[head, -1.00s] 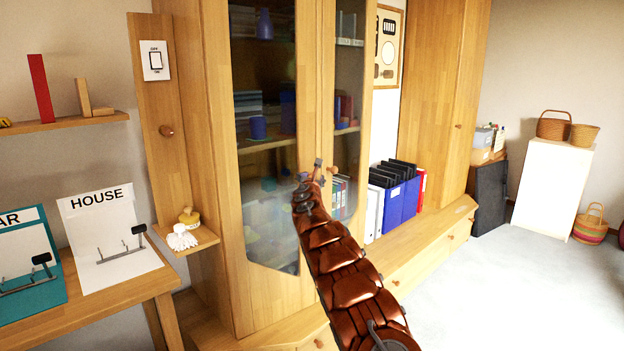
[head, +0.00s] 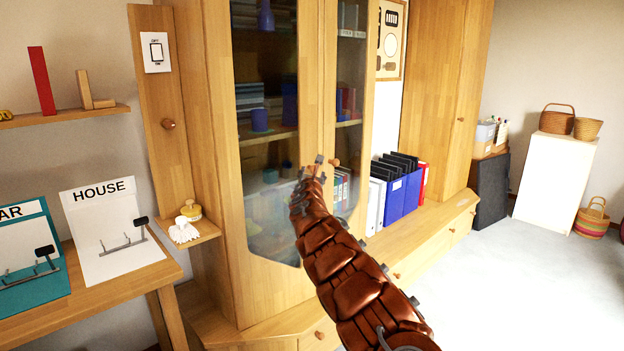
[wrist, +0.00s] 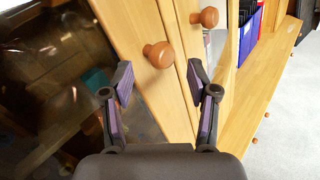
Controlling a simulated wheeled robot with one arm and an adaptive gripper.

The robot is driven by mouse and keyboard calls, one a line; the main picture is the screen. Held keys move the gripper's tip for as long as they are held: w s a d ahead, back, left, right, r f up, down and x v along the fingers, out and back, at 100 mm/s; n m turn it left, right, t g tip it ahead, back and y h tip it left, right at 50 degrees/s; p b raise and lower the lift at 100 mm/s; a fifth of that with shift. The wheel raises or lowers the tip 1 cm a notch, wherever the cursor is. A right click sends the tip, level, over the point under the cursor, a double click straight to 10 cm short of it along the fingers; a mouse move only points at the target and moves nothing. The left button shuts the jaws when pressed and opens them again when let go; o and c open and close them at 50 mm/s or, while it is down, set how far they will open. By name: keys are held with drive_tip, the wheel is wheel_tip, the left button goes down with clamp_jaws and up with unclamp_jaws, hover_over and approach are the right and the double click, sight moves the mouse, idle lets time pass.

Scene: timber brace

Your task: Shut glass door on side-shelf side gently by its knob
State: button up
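The glass door on the side-shelf side (head: 268,130) is the left of two cabinet doors. It looks shut or nearly shut; I cannot tell whether a small gap remains. Its round wooden knob (wrist: 158,55) shows in the wrist view, just beyond and between my fingertips, touching neither. In the head view my gripper seems to hide this knob. My gripper (wrist: 160,78) is open and empty, pointing at the door frame; it also shows in the head view (head: 318,168). The right door's knob (wrist: 208,17) is close by on the right.
A work table (head: 150,278) with a HOUSE board stands at the left. Several binders (head: 398,185) stand on the low ledge at the right. The floor (head: 500,290) at the right is clear.

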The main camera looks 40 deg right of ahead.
drive_tip(key=shift+s+a+r, duration=0.1)
drive_tip(key=shift+s+a, duration=0.3)
drive_tip(key=shift+a, duration=0.2)
drive_tip(key=shift+s+a, duration=0.35)
drive_tip(key=shift+s, duration=0.1)
drive_tip(key=shift+f, duration=0.2)
drive_tip(key=shift+r, duration=0.1)
